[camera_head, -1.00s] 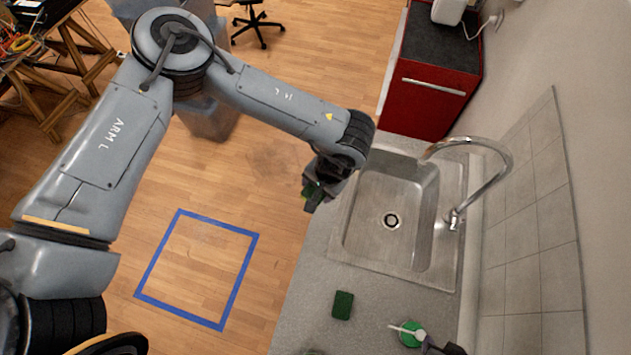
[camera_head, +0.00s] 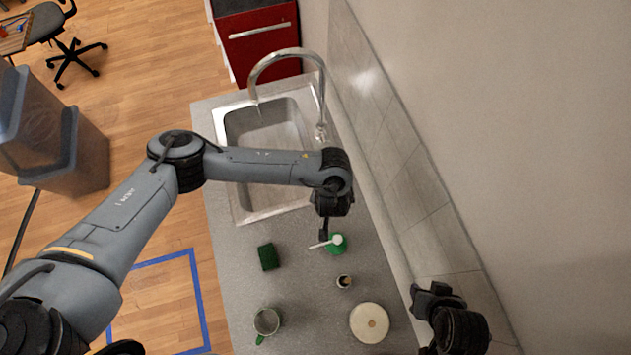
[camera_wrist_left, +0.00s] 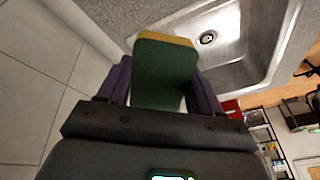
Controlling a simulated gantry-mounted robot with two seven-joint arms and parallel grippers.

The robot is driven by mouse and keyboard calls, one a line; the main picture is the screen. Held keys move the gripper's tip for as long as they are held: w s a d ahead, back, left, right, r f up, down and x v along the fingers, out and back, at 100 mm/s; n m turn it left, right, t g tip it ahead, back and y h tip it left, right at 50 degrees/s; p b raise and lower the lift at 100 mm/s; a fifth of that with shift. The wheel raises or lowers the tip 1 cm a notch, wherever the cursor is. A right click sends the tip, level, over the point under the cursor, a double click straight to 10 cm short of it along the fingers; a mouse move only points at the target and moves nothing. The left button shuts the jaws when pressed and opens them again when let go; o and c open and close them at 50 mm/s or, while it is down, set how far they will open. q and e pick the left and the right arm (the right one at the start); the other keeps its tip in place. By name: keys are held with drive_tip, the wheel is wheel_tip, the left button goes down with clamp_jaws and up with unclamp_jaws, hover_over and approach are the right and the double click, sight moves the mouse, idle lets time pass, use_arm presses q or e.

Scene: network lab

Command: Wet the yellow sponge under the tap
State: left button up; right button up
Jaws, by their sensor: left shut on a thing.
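My left gripper (camera_head: 324,232) is shut on a sponge. In the left wrist view the sponge (camera_wrist_left: 165,75) is a dark green block with a yellow layer along its far edge, held between both fingers; in the head view the gripper hides it. This gripper hangs over the counter just past the sink's near right corner, close to a green bottle. The sink (camera_head: 232,190) is steel, and its drain shows in the left wrist view. The chrome tap (camera_head: 290,52) arches over the basin; no water is visible. My right gripper (camera_head: 436,290) is at the lower right; its jaws are unclear.
A dark green sponge (camera_head: 268,257) lies on the counter (camera_head: 240,290). A green bottle with a white top (camera_head: 336,244), a small dark-topped jar (camera_head: 344,281), a mug (camera_head: 266,321) and a round white item (camera_head: 369,323) stand nearby. The tiled wall (camera_head: 400,170) bounds the right.

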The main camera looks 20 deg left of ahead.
use_arm(q)
drive_tip(key=w+a+f+n+y, duration=0.15)
drive_tip(key=a+n, duration=0.55)
drive_tip(key=a, duration=1.7)
drive_tip(key=w+a+f+b, duration=0.2)
drive_tip(key=w+b, duration=0.2)
drive_tip(key=w, duration=0.6)
drive_tip(key=shift+w+a+y, duration=0.3)
drive_tip(key=shift+a+y, duration=0.05)
drive_tip(key=shift+a, duration=0.05)
drive_tip(key=shift+w+a+f+b, duration=0.15)
drive_tip(key=shift+w+b, duration=0.15)
drive_tip(key=shift+w, duration=0.25)
drive_tip(key=shift+w+a+b, duration=0.15)
drive_tip(key=shift+w+b, duration=0.1)
drive_tip(key=shift+w, duration=0.35)
drive_tip(key=shift+w+a+f+b, duration=0.15)
drive_tip(key=shift+w+b, duration=0.15)
drive_tip(key=shift+w, duration=0.25)
drive_tip(key=shift+r, duration=0.1)
